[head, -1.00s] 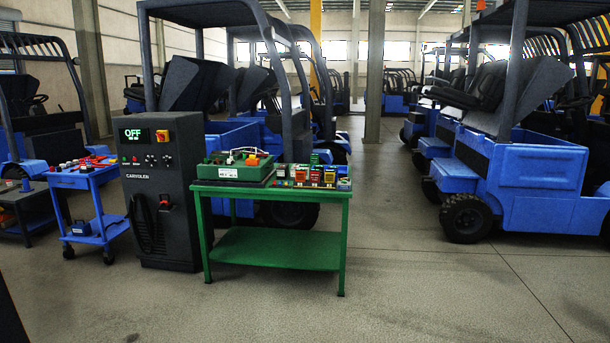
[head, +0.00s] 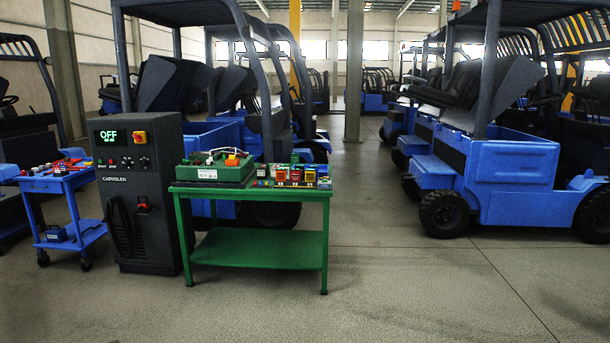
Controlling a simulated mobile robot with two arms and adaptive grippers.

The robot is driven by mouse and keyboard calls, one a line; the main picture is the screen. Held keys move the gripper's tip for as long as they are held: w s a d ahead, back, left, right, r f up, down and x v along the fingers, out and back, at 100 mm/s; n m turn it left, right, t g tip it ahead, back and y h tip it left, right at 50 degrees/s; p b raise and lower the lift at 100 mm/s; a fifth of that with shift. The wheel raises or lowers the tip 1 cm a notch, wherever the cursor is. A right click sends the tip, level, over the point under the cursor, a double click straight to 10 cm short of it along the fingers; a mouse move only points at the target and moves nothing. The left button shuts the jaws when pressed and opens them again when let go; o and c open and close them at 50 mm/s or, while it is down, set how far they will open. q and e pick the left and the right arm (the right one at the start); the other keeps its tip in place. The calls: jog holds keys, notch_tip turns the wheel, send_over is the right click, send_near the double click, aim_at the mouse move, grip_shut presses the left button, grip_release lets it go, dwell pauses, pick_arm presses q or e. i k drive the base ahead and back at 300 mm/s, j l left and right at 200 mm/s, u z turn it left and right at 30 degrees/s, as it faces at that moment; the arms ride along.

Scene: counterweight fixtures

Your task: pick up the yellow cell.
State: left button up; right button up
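Several small coloured cells stand in a cluster on the right part of the green table (head: 312,194). They show red, orange, green, yellowish and blue faces. A yellowish one (head: 310,177) seems to stand near the right end, but it is too small to be sure that it is the yellow cell. A green case (head: 214,172) with an orange part on top sits to the left of them. Neither of my grippers is in view.
A dark cabinet (head: 139,190) with a lit OFF display stands against the table's left side. A blue cart (head: 62,186) with tools is further left. Blue forklifts stand behind and at right (head: 523,190). The floor (head: 400,290) in front and to the right is clear.

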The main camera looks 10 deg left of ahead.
aim_at(310, 173)
jog(key=i+j, duration=0.15)
jog(key=i, duration=0.25)
jog(key=i+j, duration=0.1)
jog(key=i, duration=0.25)
jog(key=i+j, duration=0.15)
jog(key=i, duration=0.25)
